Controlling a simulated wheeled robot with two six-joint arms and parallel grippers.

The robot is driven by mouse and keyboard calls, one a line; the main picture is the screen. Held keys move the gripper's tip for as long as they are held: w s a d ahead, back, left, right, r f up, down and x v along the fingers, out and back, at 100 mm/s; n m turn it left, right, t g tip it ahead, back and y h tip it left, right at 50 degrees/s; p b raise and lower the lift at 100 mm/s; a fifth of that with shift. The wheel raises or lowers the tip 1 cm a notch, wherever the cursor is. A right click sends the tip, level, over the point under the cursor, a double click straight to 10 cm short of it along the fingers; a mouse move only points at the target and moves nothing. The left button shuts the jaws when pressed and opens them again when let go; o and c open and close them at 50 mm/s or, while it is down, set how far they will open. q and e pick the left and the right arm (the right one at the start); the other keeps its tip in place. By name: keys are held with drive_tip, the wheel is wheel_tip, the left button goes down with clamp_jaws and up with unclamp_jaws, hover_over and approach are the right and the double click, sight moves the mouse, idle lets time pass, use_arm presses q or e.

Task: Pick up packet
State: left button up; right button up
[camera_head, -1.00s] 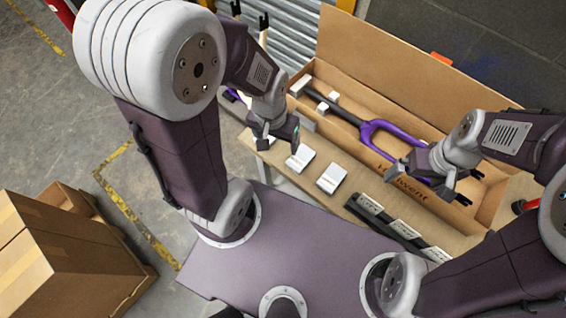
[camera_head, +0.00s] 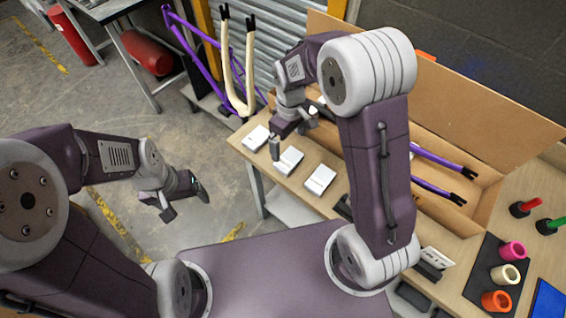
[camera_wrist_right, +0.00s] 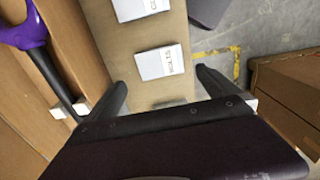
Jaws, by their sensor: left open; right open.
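Three flat white packets lie in a row along the near left part of the wooden table: the left packet (camera_head: 256,138), the middle packet (camera_head: 289,161) and the right packet (camera_head: 320,180). My right gripper (camera_head: 292,135) is open and empty above the left end of this row. In the right wrist view a labelled packet (camera_wrist_right: 162,63) lies just beyond and between the open fingertips (camera_wrist_right: 161,88), with no visible contact. Another packet (camera_wrist_right: 140,8) is cut by the top edge. My left gripper (camera_head: 182,200) is open and empty over the floor, left of the table.
A long open cardboard box (camera_head: 480,115) with a purple fork (camera_head: 440,160) lies behind the packets. Frames (camera_head: 238,75) stand beyond the table's left end. Coloured rings (camera_head: 513,251) sit on a dark mat at right.

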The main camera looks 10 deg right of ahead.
sight(289, 159)
wheel_tip(289, 159, down, 3)
drive_tip(key=shift+s+r, duration=0.15)
drive_tip(key=shift+r, duration=0.05)
drive_tip(key=shift+f, duration=3.1)
drive_tip(key=c, duration=1.2)
drive_tip(key=shift+r, duration=0.55)
wheel_tip(289, 159, up, 3)
drive_tip(key=shift+f, duration=0.2)
drive_tip(key=s+d+r, duration=0.7)
drive_tip(key=s, duration=0.1)
drive_tip(key=shift+s+d+r, duration=0.2)
drive_tip(key=shift+s+d, duration=0.15)
